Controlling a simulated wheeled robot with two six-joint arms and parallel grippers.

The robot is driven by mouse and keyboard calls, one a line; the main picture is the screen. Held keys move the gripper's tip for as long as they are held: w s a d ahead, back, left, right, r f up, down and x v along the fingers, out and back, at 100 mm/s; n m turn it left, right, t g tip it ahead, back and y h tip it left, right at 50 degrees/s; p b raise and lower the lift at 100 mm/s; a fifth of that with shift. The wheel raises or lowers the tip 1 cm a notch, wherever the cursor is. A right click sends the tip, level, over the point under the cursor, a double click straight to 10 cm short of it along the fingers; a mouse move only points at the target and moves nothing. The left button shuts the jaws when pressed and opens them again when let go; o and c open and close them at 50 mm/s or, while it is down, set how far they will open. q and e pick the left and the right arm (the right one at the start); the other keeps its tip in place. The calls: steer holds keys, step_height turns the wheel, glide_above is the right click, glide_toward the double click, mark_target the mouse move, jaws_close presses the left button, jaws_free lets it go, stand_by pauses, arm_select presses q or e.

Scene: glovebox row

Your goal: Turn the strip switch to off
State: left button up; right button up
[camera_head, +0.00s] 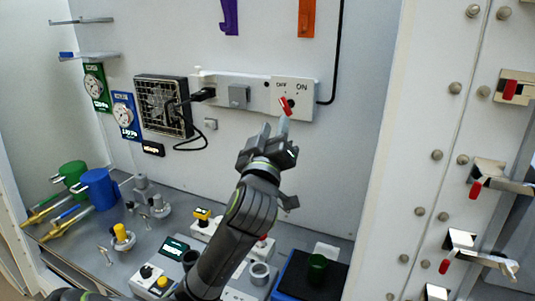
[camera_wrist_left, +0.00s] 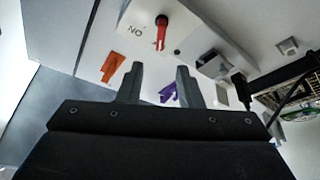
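The strip switch is a red lever (camera_head: 285,105) on the white power strip's right end plate (camera_head: 305,100), below printed OFF and ON words. In the head view its upper end leans up and left, toward OFF. In the left wrist view the red lever (camera_wrist_left: 161,34) stands beyond the fingertips, with the ON word to its left. My left gripper (camera_head: 275,128) is just below the lever in the head view. Its two fingers (camera_wrist_left: 159,75) are apart with nothing between them, and I see no clear contact with the lever. My right gripper is out of view.
A black plug (camera_head: 203,94) sits at the strip's left end, its cord running to a fan box (camera_head: 163,106). A black cable (camera_head: 336,60) rises from the right end. Purple (camera_head: 229,16) and orange (camera_head: 306,18) hangers are above. Bench items crowd below.

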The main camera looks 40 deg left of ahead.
arm_select(q)
steer(key=p+v, duration=0.5)
steer(key=v, duration=0.1)
steer(key=shift+s+d, duration=0.15)
steer(key=shift+s, duration=0.15)
steer(key=shift+f, duration=0.15)
stand_by(0.7)
